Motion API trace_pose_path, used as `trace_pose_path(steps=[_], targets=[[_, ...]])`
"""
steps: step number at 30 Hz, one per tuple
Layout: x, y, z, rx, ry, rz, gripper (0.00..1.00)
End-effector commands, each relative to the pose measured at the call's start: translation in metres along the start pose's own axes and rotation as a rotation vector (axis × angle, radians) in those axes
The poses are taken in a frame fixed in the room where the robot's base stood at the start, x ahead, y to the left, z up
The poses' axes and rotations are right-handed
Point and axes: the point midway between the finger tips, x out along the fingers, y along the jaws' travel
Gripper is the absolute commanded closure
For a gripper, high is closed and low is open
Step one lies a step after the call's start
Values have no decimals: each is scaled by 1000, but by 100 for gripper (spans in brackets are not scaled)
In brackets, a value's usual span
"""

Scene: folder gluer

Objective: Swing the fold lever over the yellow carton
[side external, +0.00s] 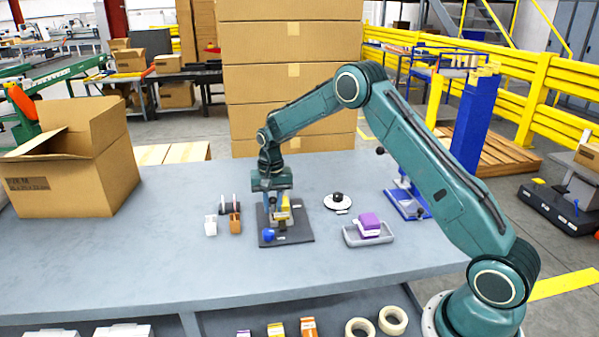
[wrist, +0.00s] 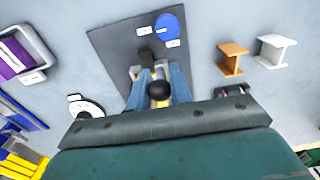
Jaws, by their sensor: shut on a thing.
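The fold lever's black ball knob (wrist: 159,89) is between my gripper's two fingers (wrist: 155,88) in the wrist view, and my gripper is shut on it. The yellow carton (side external: 285,208) stands on a dark base plate (side external: 293,236), right beside and below my gripper (side external: 272,200) in the side view. In the wrist view only a little yellow shows around the knob, and most of the carton is hidden. The lever's arm is mostly hidden by my gripper, so its angle is hard to tell. A blue round part (side external: 268,235) is at the plate's front left corner.
A small orange piece (side external: 235,226) and a white piece (side external: 210,227) stand left of the plate. A white disc with a black knob (side external: 337,203), a grey tray (side external: 348,238) holding a purple block (side external: 370,221), and a blue stand (side external: 409,203) are to the right.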

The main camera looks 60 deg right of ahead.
Motion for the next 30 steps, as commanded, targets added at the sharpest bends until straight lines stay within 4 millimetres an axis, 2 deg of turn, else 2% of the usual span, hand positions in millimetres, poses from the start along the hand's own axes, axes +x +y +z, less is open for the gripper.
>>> trace_pose_path(steps=[18,19,21,30], targets=[[-1,-3,-2,25,3,-1,100],[-1,-3,-2,25,3,-1,73],[-1,-3,-2,24,3,-1,60],[0,-3,-2,23,1,0,60]])
